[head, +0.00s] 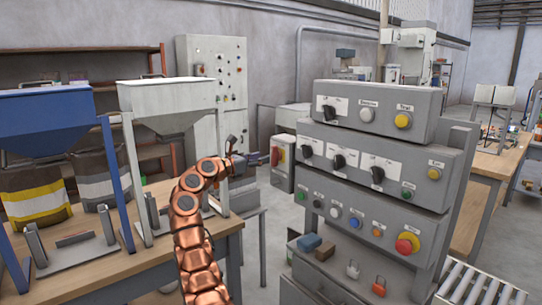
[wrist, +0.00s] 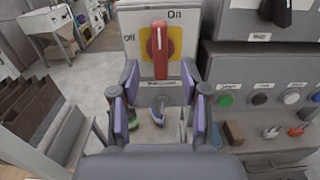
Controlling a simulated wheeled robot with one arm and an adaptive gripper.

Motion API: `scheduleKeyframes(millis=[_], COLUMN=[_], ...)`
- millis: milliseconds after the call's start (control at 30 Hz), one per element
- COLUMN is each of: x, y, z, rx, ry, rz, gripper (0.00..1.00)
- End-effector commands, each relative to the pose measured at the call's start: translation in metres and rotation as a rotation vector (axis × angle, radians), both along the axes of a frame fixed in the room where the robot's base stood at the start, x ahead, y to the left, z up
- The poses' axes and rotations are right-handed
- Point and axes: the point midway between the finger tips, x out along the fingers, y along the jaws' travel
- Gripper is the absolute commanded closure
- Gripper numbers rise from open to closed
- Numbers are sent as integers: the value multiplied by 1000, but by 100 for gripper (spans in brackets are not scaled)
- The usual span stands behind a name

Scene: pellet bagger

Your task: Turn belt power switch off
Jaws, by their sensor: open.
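The belt power switch (wrist: 160,52) has a red handle on a yellow plate, on the front of a light grey box. The handle stands upright; "On" is printed above it, slightly right, and "Off" to its left. In the head view, the switch (head: 277,156) shows on a small box left of the large control panel. My gripper (wrist: 159,82) is open and empty, its two purple-padded fingers on either side of the handle's lower end in the picture. I cannot tell the remaining gap. In the head view, my gripper (head: 260,159) is just left of the box.
The large grey control panel (head: 375,152) with knobs and buttons stands close on the right. A wooden table (head: 150,240) with a blue hopper (head: 50,117) and a white hopper (head: 165,97) is on the left. A roller conveyor (head: 478,286) is at front right.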

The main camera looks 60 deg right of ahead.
Motion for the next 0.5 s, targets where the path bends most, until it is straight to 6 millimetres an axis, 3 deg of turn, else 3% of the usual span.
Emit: scheduleKeyframes(millis=[200,500], x=[-11,-15], y=[-33,-55], z=[3,1], rx=[1,1], ry=[1,3], rz=[-4,0], gripper=[54,54])
